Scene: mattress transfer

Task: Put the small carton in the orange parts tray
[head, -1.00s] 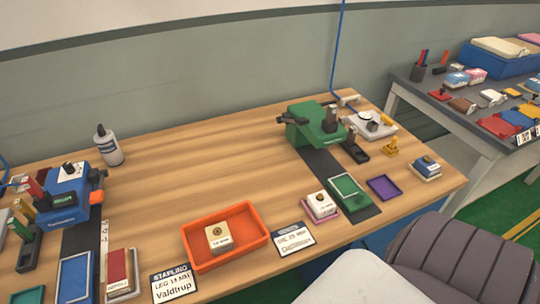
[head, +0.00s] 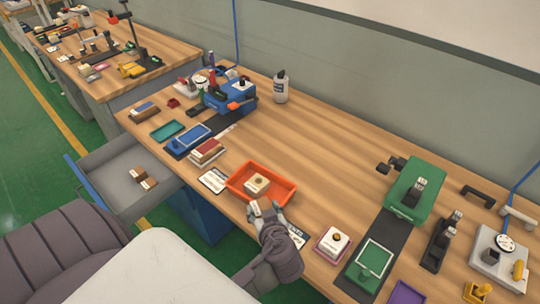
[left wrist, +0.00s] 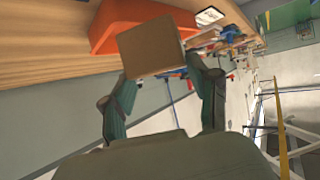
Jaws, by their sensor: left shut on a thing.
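My left gripper (head: 266,211) is at the front edge of the workbench, just in front of the orange parts tray (head: 290,194). It is shut on a small brown carton (left wrist: 152,48), which fills the space between the fingers in the left wrist view. Only a small pale part of the carton (head: 256,208) shows in the head view. The tray's orange wall (left wrist: 112,28) shows behind the carton in the left wrist view. A cream box with a round mark on top (head: 257,184) sits inside the tray. My right gripper is not in view.
A white label card (head: 214,181) lies left of the tray; another is partly behind my gripper. A pink-based box (head: 334,242) stands to the right. An open grey drawer (head: 118,178) holding brown items juts out at left. The bench behind the tray is clear.

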